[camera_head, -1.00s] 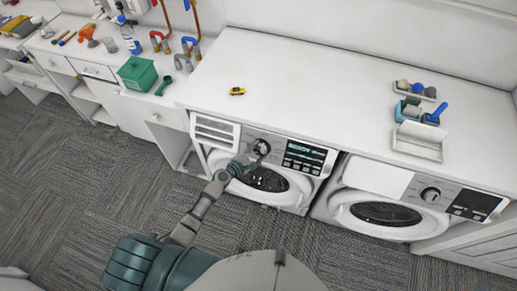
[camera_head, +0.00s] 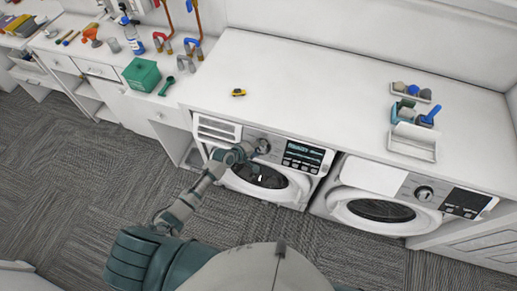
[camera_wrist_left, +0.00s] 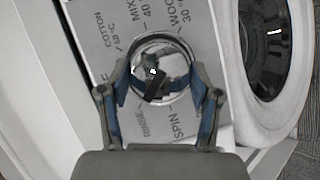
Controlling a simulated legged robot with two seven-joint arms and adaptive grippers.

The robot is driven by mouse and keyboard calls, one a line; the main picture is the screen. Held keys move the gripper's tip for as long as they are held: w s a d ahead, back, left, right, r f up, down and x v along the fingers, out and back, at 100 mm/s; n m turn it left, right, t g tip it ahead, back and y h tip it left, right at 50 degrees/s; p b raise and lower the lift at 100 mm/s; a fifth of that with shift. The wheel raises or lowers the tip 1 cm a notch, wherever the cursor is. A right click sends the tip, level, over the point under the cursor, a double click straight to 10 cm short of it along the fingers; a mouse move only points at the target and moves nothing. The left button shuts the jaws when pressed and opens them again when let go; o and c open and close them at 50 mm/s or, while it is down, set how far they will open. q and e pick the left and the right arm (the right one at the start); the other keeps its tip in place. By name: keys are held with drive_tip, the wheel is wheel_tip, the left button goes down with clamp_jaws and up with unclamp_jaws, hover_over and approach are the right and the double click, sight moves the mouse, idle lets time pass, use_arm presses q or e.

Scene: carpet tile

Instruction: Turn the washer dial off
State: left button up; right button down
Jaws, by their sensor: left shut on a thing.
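The left washer (camera_head: 262,190) has a round dial (camera_head: 263,146) on its panel, left of a lit display (camera_head: 304,156). My left gripper (camera_head: 254,147) reaches the dial from the front left. In the left wrist view the dial (camera_wrist_left: 161,66) is a shiny metal knob, and the two fingers of my left gripper (camera_wrist_left: 162,90) are shut on its sides. The panel (camera_wrist_left: 110,30) around it carries printed words such as COTTON, MIX, WOOL and SPIN. A dark mark near the dial's lower edge may be a reflection. My right gripper is out of view.
A second washer (camera_head: 376,212) with its own dial (camera_head: 424,193) stands to the right. Carpet floor is open in front.

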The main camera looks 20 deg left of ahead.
use_arm(q)
drive_tip(key=m+g+y, duration=0.1)
drive_tip(key=m, duration=0.1)
drive_tip(key=m+y, duration=0.1)
drive_tip(key=m, duration=0.1)
drive_tip(key=shift+s+d+f+g, duration=0.1)
drive_tip(key=shift+d+f+g, duration=0.05)
drive_tip(key=shift+g, duration=0.25)
drive_tip(key=shift+d+m+y, duration=0.1)
drive_tip(key=shift+m+y, duration=0.7)
drive_tip(key=shift+m, duration=0.5)
drive_tip(key=shift+g, duration=0.3)
drive_tip(key=shift+s+f, duration=0.1)
drive_tip(key=o, duration=1.1)
drive_tip(key=shift+c, duration=0.2)
drive_tip(key=shift+o, duration=0.4)
drive_tip(key=shift+w+r, duration=0.2)
drive_tip(key=shift+r, duration=0.05)
